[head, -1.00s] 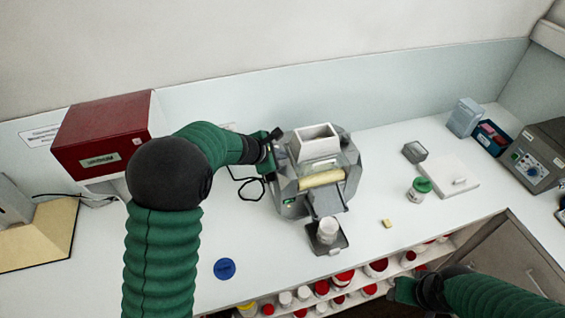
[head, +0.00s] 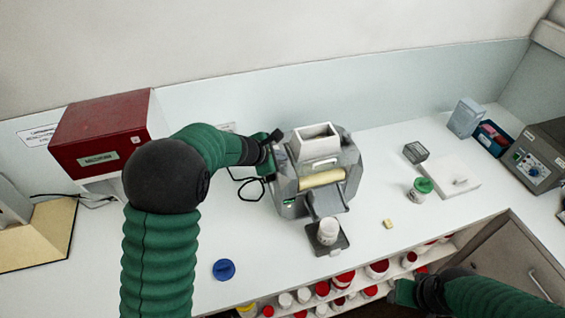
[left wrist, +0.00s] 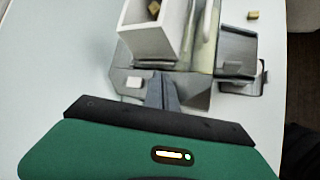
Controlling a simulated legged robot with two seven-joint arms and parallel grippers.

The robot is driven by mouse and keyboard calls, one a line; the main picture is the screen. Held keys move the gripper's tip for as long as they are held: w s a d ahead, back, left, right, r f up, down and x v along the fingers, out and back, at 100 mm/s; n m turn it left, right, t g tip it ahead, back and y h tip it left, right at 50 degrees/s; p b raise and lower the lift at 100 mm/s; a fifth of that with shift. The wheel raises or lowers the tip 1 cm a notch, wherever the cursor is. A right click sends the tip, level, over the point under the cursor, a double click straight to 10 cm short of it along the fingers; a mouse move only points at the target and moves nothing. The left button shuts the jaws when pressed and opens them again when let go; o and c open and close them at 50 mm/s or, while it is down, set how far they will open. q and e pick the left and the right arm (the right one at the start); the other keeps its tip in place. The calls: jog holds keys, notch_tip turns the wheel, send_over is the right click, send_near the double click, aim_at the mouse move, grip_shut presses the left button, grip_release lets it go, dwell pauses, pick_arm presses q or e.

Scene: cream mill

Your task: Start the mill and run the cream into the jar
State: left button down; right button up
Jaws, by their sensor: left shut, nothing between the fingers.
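The grey mill (head: 350,158) stands on the bench with a white hopper (head: 315,141) on top and a cream-coloured roller (head: 322,179) at its front. A dark chute (head: 326,204) slopes down to the white jar (head: 327,232), which stands upright on a dark plate. A small green light shows on the mill's lower left front. My left gripper (head: 276,146) is shut and empty beside the mill's left side. In the left wrist view its fingers (left wrist: 161,88) are next to a pale button (left wrist: 134,82). My right gripper (head: 402,292) is low at the bench front; its jaws are unclear.
A blue lid (head: 224,270) lies at the front left. A green-lidded jar (head: 421,188), a white slab (head: 455,180) and a small beige block (head: 388,224) are right of the mill. A red box (head: 100,135) stands left. Shelves of jars are below.

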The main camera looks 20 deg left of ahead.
aim_at(280, 164)
pick_arm(q)
jog(key=shift+f+b, duration=0.4)
jog(key=shift+r, duration=0.15)
dwell(0.4)
jog(key=shift+r+p, duration=0.65)
jog(key=shift+r, duration=0.05)
notch_tip(280, 164, up, 5)
jog(key=p, duration=0.4)
jog(key=shift+r, duration=0.1)
dwell(0.4)
